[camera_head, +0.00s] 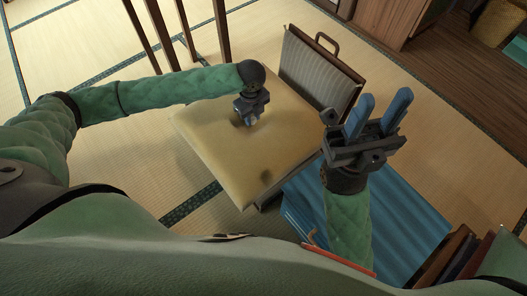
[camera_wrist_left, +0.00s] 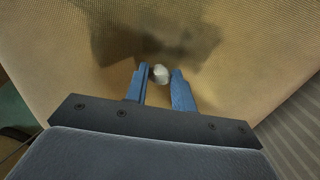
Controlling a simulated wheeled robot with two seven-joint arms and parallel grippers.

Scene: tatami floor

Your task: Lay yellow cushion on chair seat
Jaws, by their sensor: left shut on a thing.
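The yellow cushion (camera_head: 215,145) is a large flat square in the middle of the head view and fills most of the left wrist view (camera_wrist_left: 240,40). My left gripper (camera_head: 250,118) points down at its upper face. In the left wrist view its blue fingers (camera_wrist_left: 160,78) are shut on a small pale knob (camera_wrist_left: 160,73) at the cushion's surface. The chair's grey striped back with a wooden frame (camera_head: 316,72) stands behind the cushion. The cushion hides the seat, and I cannot tell whether they touch. My right gripper (camera_head: 382,100) is open and empty, fingers up.
A blue ribbed surface (camera_head: 400,222) lies below my right gripper. Dark brown upright items (camera_head: 450,258) stand at the lower right. Wooden legs (camera_head: 185,28) rise at the top left. A wooden cabinet (camera_head: 395,22) and a basket (camera_head: 495,25) are at the top right. Tatami is clear on the left.

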